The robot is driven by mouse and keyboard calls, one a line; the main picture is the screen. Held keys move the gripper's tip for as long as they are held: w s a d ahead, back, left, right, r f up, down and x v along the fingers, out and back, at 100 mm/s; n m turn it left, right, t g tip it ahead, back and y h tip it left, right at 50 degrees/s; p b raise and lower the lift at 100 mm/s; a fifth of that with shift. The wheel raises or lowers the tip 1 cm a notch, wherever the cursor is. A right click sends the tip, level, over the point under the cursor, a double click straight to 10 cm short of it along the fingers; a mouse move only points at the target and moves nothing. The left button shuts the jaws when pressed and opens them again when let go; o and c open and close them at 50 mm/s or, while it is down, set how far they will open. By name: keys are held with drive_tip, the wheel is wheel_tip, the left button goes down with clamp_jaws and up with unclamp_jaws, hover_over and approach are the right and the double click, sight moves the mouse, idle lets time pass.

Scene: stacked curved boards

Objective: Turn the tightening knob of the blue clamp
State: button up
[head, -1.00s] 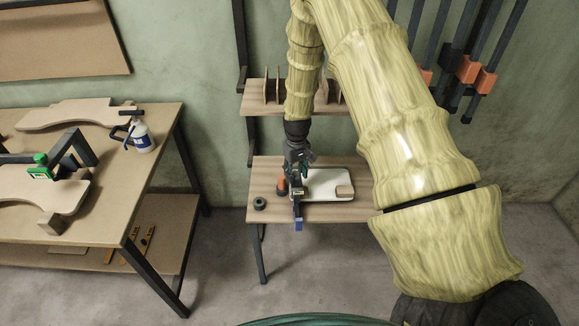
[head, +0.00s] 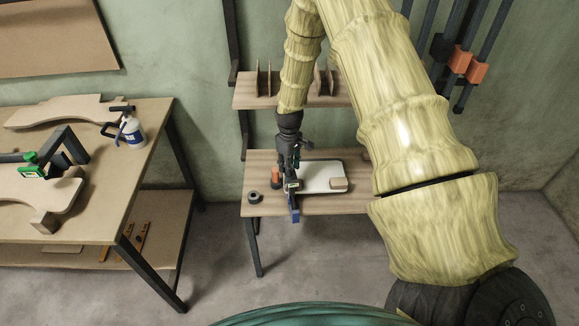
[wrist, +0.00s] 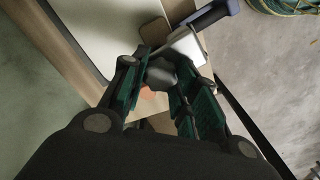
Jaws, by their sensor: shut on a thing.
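The blue clamp (head: 294,214) is at the front edge of the small wooden table, its blue handle sticking out past the edge. In the wrist view its blue handle (wrist: 216,14) is at the top, beside a pale metal part (wrist: 184,46). My gripper (wrist: 164,76) is shut on a grey rounded knob (wrist: 161,70), which lies between the fingers and is partly hidden by them. In the head view my gripper (head: 293,176) points down over the clamp and hides much of it. A white board (head: 321,173) lies beside the clamp.
A wooden block (head: 338,184) sits on the board. An orange object (head: 275,177) and a dark ring (head: 254,197) stand left of the clamp. A shelf (head: 290,101) with upright boards is behind.

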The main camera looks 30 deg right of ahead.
drive_tip(key=shift+n, duration=1.3)
drive_tip(key=shift+n, duration=1.2)
drive_tip(key=o, duration=0.7)
drive_tip(key=shift+r+p, duration=2)
drive_tip(key=shift+r, duration=1)
drive_tip(key=shift+s, duration=0.1)
